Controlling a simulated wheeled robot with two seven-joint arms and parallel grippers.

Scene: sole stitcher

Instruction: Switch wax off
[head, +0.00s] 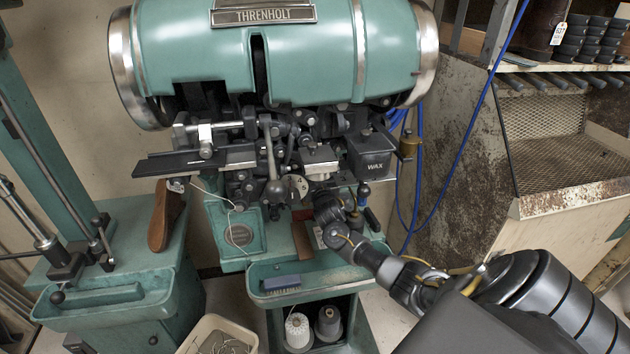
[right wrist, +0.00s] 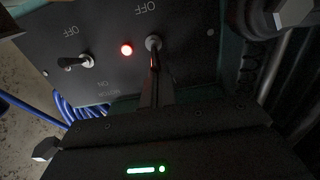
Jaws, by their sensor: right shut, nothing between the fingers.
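In the right wrist view a dark switch panel (right wrist: 110,40) carries two toggle switches, seen upside down. The left toggle (right wrist: 76,62) has its lever pointing left. The right toggle (right wrist: 153,42) is directly in front of my right gripper (right wrist: 154,68). Its fingers are shut with nothing between them, and the tips overlap the toggle's lever, so touch and lever position cannot be told. A red lamp (right wrist: 126,49) between the toggles is lit. "OFF" shows by both toggles; the right one's other label is hidden. In the head view a box marked WAX (head: 372,163) sits above my right gripper.
The green stitcher head (head: 300,55) fills the top middle. A green tray with a blue brush (head: 281,283) lies below. A brown sole (head: 163,218) stands at left. A blue hose (head: 447,178) and a rusty cabinet (head: 460,150) are at right.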

